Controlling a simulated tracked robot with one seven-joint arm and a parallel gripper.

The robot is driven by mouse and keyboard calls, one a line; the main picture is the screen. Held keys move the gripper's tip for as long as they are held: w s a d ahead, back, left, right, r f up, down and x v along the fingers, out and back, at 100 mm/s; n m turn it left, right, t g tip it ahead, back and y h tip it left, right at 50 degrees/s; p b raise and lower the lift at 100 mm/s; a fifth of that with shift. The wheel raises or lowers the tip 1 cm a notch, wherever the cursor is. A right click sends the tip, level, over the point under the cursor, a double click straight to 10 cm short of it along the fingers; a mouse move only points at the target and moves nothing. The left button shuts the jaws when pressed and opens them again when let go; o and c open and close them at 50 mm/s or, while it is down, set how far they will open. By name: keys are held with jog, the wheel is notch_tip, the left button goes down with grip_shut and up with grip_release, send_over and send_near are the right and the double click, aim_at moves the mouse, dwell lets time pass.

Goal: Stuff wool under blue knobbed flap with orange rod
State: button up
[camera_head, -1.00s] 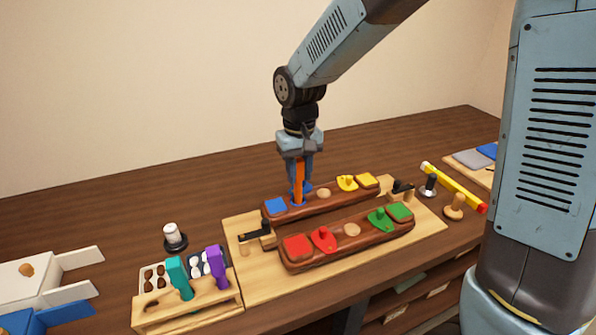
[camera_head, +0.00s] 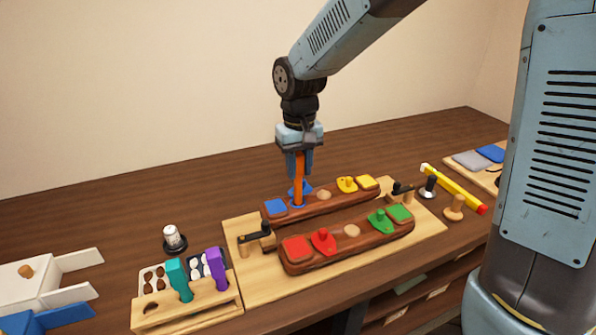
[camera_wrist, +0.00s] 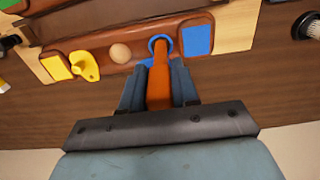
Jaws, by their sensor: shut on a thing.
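My gripper (camera_head: 298,165) is shut on the orange rod (camera_head: 298,188) and holds it upright; the rod also shows in the wrist view (camera_wrist: 158,82). The rod's lower end is at the blue ring-shaped opening (camera_wrist: 160,42) on the back brown saddle piece (camera_head: 330,205). The blue knobbed flap (camera_head: 306,187) shows only in part behind the rod. A blue square pad (camera_head: 275,206) lies to its left. No wool can be made out; the rod and gripper hide the opening's inside.
The front saddle piece (camera_head: 338,249) carries red and green flaps. A yellow knobbed flap (camera_head: 347,184) is on the back piece. Teal (camera_head: 178,279) and purple (camera_head: 215,267) handles stand in a wooden rack at front left. A yellow rod (camera_head: 453,188) lies at right.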

aim_at(299, 155)
jog(key=shift+r, duration=3)
jog(key=shift+s, duration=0.1)
